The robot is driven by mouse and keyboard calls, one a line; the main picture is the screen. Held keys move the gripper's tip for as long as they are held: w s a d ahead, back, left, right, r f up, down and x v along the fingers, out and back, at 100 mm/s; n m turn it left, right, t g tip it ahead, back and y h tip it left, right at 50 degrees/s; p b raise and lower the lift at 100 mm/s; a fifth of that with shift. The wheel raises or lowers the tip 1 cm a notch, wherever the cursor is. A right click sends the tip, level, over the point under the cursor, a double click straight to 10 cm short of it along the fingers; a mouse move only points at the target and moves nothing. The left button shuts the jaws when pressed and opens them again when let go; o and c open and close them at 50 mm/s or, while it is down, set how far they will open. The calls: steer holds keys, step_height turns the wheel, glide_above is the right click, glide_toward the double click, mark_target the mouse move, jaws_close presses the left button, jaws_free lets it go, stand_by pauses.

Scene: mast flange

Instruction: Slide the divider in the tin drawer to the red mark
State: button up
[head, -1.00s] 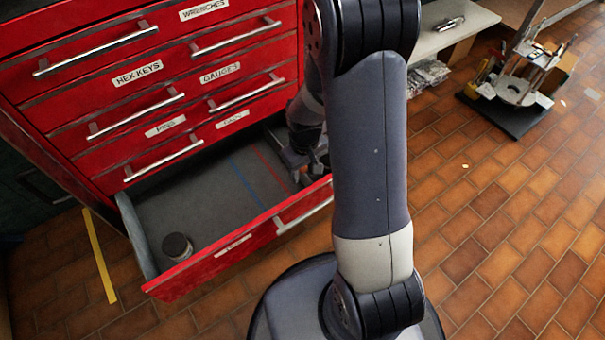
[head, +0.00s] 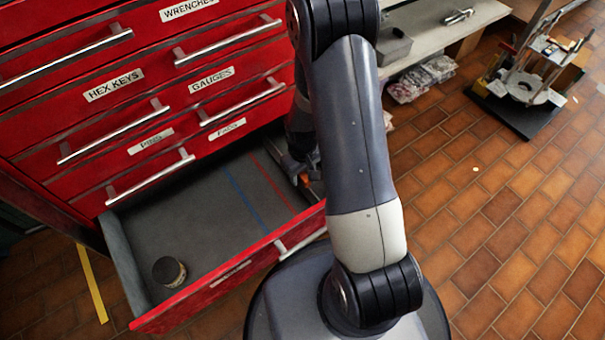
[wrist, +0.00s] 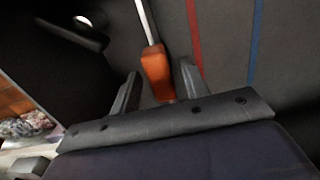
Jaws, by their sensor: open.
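The open drawer (head: 190,302) has a grey floor with a red mark (head: 272,182) and a blue line (head: 246,200) across it. Both lines show in the wrist view, the red mark (wrist: 194,35) nearer my gripper than the blue line (wrist: 255,42). A small round dark tin (head: 168,271) stands at the drawer's left front. My gripper (wrist: 157,82) is open at the drawer's right end, right of the red mark in the head view. An orange-handled tool (wrist: 157,72) with a metal shaft shows between its fingertips; contact is unclear. I cannot make out the divider for certain.
The red cabinet's shut drawers with bar handles (head: 150,185) rise behind the open drawer. A pale bench (head: 440,35) with bagged items (head: 422,80) below stands to the right. A dark-based stand (head: 525,105) is on the tiled floor; the floor to the right is mostly clear.

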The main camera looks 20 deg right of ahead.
steer(key=shift+c, duration=0.4)
jaws_close()
